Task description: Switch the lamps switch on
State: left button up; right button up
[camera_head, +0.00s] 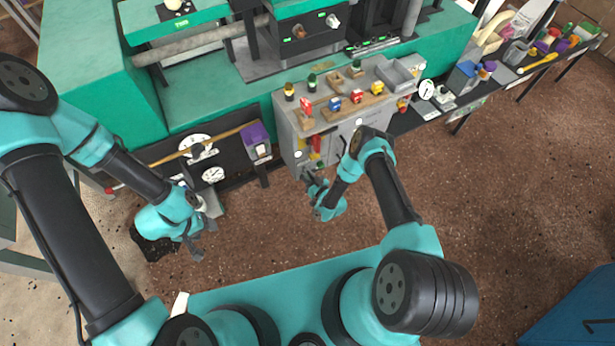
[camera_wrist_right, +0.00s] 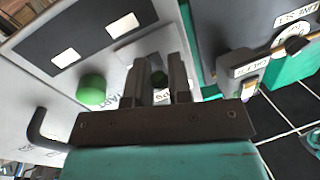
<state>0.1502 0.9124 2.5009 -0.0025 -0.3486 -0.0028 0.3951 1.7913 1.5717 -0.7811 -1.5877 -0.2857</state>
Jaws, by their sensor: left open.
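No switch can be read clearly as the lamps switch. In the right wrist view, a small labelled grey box (camera_wrist_right: 240,72) with a little lit part sits right of my right gripper (camera_wrist_right: 158,72); its label is too small to read surely. The fingers stand apart in front of the grey cabinet face, with a small dark round part (camera_wrist_right: 158,80) visible between them; contact cannot be told. A green round button (camera_wrist_right: 92,90) is left of the fingers. In the head view my right gripper (camera_head: 311,181) is low at the cabinet's front. My left gripper (camera_head: 203,228) is open, low at the left.
The grey cabinet (camera_head: 288,135) carries several coloured plugs on top. Left of it are a dark panel (camera_head: 228,157) with white dials and a purple-topped box (camera_head: 256,140). Green machine housing (camera_head: 215,95) stands behind. The brown floor (camera_head: 500,210) at right is clear.

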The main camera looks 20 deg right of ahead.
grip_shut()
jog(key=shift+r+g, duration=0.15)
jog(key=shift+g, duration=0.15)
jog(key=g, duration=0.1)
jog(key=r+g+h, duration=0.1)
jog(key=g+h, duration=0.1)
jog(key=g, duration=0.1)
jog(key=shift+s+r+m, duration=0.1)
jog(key=shift+r+m, duration=0.15)
jog(key=shift+m, duration=0.15)
jog(key=g, duration=0.2)
jog(key=r+g+h, duration=0.1)
jog(key=g, duration=0.1)
jog(key=shift+m+g, duration=0.3)
jog(key=o, duration=0.5)
grip_release()
jog(key=shift+o, duration=0.2)
